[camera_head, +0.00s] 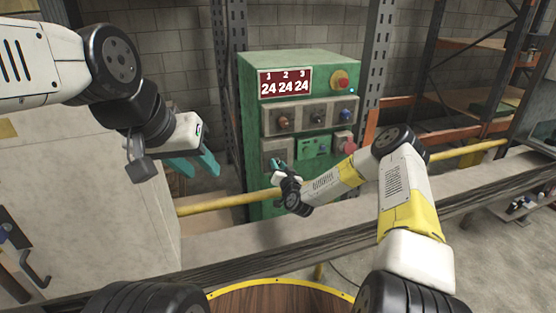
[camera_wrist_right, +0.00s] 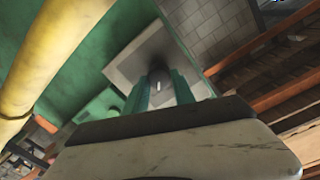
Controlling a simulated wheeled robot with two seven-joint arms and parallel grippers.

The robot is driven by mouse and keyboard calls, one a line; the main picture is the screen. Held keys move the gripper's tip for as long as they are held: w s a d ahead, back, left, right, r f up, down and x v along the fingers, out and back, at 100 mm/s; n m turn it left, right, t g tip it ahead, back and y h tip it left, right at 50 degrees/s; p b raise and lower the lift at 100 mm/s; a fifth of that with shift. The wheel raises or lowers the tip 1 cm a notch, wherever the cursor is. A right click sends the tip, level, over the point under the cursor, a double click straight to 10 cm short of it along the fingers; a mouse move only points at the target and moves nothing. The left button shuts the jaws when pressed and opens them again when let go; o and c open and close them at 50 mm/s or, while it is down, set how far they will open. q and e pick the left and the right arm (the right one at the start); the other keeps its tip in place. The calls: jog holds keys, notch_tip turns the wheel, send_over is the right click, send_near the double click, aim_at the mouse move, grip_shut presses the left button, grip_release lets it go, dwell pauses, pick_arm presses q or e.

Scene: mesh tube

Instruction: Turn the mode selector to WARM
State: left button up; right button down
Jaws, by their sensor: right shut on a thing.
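The green control cabinet (camera_head: 335,72) stands beyond the yellow rail. My right gripper (camera_head: 276,165) is at its lower left grey panel (camera_head: 270,146) and covers the knob there in the head view. In the right wrist view a dark round knob (camera_wrist_right: 158,76) with a short white mark sits on a grey plate (camera_wrist_right: 128,66). The teal fingers of my right gripper (camera_wrist_right: 160,90) are shut on this knob, one on each side. No WARM label is readable. My left gripper (camera_head: 194,166) hangs open and empty, left of the cabinet.
The cabinet has a red display (camera_head: 285,83) reading 24 24 24, a red button (camera_head: 340,80), a row of small knobs (camera_head: 318,115) and a red round part (camera_head: 346,144). A yellow rail (camera_head: 230,202) crosses in front of the cabinet. A pale box (camera_head: 85,200) stands at the left.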

jog(key=shift+m, duration=0.6)
jog(key=c, duration=1)
grip_release()
jog(key=shift+c, duration=0.2)
jog(key=v, duration=0.7)
jog(key=shift+s+d, duration=0.2)
jog(key=shift+s, duration=0.15)
